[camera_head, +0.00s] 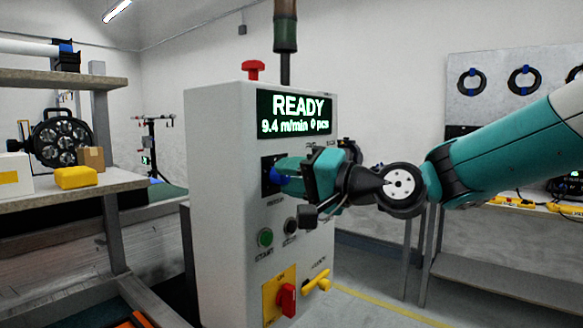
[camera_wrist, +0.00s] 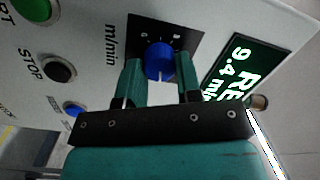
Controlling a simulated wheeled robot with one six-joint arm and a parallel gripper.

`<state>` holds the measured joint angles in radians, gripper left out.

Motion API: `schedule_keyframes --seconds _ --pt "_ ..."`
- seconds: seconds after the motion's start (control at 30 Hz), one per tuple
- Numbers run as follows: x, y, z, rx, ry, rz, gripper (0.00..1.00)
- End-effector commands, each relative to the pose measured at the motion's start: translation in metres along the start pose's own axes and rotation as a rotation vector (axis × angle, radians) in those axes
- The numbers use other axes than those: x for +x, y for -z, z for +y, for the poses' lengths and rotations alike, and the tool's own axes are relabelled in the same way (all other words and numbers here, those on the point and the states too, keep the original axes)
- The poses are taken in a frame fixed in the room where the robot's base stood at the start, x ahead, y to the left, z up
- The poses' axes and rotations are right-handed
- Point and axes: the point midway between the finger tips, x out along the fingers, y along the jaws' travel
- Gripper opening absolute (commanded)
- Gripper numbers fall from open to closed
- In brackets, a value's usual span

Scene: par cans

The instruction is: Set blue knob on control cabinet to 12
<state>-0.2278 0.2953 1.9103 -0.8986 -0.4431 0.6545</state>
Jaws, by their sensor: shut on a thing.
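The control cabinet (camera_head: 225,190) is a light grey box with a lit display (camera_head: 295,114) reading "READY", "9.4 m/min" and "0 pcs". The blue knob (camera_wrist: 159,61) sits on a black square plate marked m/min in the wrist view. In the head view the knob (camera_head: 280,176) is partly hidden by my gripper. My gripper (camera_wrist: 160,74) reaches the cabinet front with one teal finger on each side of the knob and is shut on it. The knob's pointer and the scale figures are too small to read.
A green START button (camera_head: 265,238) and a black STOP button (camera_head: 291,226) lie below the knob. A red switch on a yellow plate (camera_head: 287,299) and a yellow handle (camera_head: 318,281) are lower. A red mushroom button (camera_head: 253,69) tops the cabinet. A shelf (camera_head: 122,180) stands left.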

Motion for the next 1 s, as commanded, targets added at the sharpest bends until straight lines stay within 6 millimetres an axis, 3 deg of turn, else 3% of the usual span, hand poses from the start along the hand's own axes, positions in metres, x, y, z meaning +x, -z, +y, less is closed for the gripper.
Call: schedule_keyframes --seconds 1.0 --pt "0.0002 -0.0004 0.0007 0.889 0.079 0.052 0.09"
